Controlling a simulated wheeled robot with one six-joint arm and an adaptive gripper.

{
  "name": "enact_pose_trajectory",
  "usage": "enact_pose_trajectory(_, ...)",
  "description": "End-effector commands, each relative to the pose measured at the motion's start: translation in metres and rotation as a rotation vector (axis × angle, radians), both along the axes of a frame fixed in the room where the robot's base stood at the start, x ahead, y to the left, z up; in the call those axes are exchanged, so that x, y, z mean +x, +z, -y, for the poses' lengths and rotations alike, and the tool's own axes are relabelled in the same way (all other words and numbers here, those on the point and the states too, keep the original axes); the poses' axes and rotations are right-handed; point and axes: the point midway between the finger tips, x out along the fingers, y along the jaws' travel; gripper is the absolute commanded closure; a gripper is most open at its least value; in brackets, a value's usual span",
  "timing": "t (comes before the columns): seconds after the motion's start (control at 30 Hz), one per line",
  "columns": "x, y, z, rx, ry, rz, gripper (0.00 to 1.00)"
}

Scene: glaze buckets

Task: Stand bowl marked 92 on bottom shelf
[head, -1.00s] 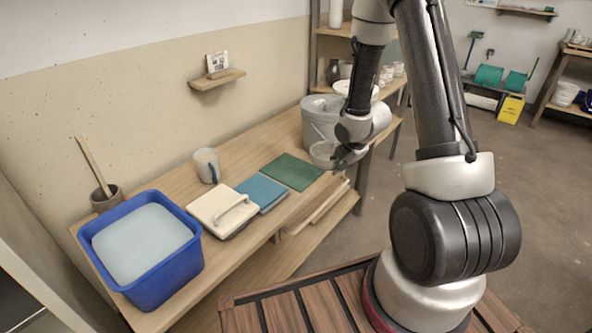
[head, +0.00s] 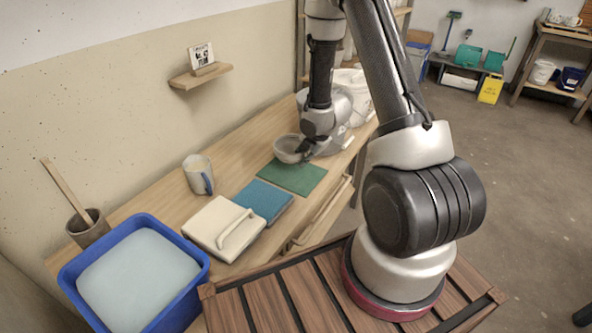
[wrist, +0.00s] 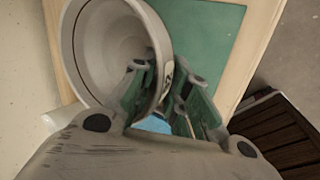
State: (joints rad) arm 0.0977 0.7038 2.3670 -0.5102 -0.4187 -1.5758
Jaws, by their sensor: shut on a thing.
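My gripper (head: 306,152) is shut on the rim of a pale grey bowl (head: 289,149). The bowl is over the far edge of the green mat on the wooden table; I cannot tell whether it touches. In the wrist view the bowl (wrist: 88,55) is tilted, its open inside showing, with one wall between my fingers (wrist: 160,95). A small dark mark on a pale patch shows on its outer wall, partly hidden and not readable. Below the tabletop is a lower wooden shelf (head: 322,218), mostly hidden.
The table holds a blue tub (head: 190,300), a mug (head: 197,172), a cream block with a handle (head: 215,222), a blue mat (head: 262,200) and the green mat (head: 298,180). White and grey buckets (head: 350,95) stand behind my gripper.

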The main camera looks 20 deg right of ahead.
Motion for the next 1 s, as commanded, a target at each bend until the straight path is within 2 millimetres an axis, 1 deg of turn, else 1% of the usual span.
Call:
enact_pose_trajectory(0.03, 0.0, -0.009, 0.0, 0.0, 0.001, -0.001, 1.0)
enact_pose_trajectory(0.23, 0.0, -0.031, 0.0, 0.0, 0.0, -0.001, 1.0)
enact_pose_trajectory(0.4, 0.0, -0.058, 0.0, 0.0, 0.001, 0.0, 1.0)
enact_pose_trajectory(0.5, 0.001, -0.064, 0.0, -0.001, 0.001, 0.003, 1.0)
enact_pose_trajectory(0.83, 0.001, -0.066, 0.0, 0.0, 0.0, 0.002, 1.0)
enact_pose_trajectory(0.87, 0.0, -0.067, 0.0, -0.001, 0.0, 0.001, 0.82)
enact_pose_trajectory(0.9, 0.001, -0.067, 0.0, -0.001, 0.0, 0.001, 0.74)
enact_pose_trajectory(1.0, 0.001, -0.067, 0.0, -0.001, 0.0, 0.001, 0.74)
